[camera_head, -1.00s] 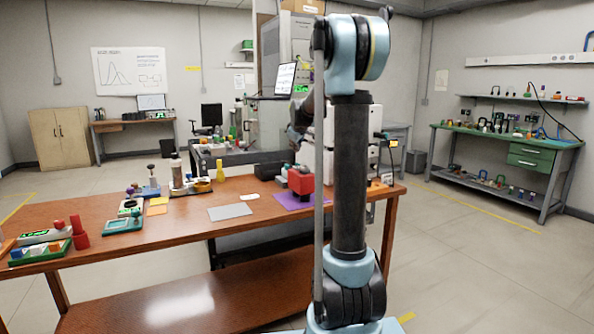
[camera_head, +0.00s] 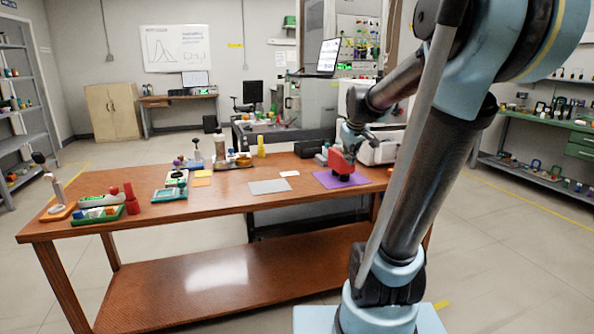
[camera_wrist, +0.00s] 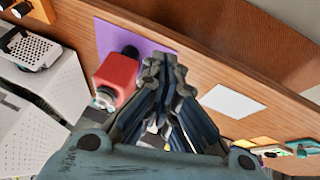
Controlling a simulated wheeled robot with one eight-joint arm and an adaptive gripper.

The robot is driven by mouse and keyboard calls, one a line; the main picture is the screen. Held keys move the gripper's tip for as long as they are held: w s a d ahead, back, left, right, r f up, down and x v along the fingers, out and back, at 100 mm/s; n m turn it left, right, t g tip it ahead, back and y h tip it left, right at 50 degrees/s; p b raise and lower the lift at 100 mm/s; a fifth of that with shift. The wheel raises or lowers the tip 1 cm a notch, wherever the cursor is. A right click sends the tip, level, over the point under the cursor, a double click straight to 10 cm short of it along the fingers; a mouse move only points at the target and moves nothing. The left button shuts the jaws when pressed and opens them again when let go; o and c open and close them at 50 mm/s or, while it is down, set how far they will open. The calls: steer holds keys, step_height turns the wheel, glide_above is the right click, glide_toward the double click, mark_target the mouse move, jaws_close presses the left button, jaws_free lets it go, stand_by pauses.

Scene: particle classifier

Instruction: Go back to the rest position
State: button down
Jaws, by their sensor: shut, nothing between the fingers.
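My arm rises at the right of the head view and reaches back leftward over the table's far right end. My gripper (camera_head: 350,138) is small there, close to a red block-like device (camera_head: 341,163) on a purple mat (camera_head: 323,180). In the wrist view, my gripper (camera_wrist: 165,62) has its fingers together and holds nothing. The red device (camera_wrist: 117,75) with a black part lies just left of the fingers, on the purple mat (camera_wrist: 112,36). I cannot tell the exact height of the fingertips above the table.
The brown table (camera_head: 222,197) carries a grey sheet (camera_head: 270,186), a teal device (camera_head: 170,193), a red cylinder pair (camera_head: 132,200) and a green tray (camera_head: 98,215). A white boxy machine (camera_head: 382,150) stands behind the mat. Open floor lies to the table's right.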

steer(key=s+f+m+g, duration=0.1)
steer(key=s+f, duration=0.4)
steer(key=s, duration=0.4)
steer(key=s+f+m+g, duration=0.1)
steer(key=s+f+m, duration=0.1)
steer(key=s+f, duration=0.4)
steer(key=s+f+m+g, duration=0.1)
steer(key=s+f, duration=0.4)
steer(key=s, duration=0.8)
steer(key=shift+s+d+f+m+g, duration=0.15)
steer(key=shift+s+f+m+g, duration=0.15)
steer(key=shift+g, duration=0.1)
steer(key=shift+w, duration=0.1)
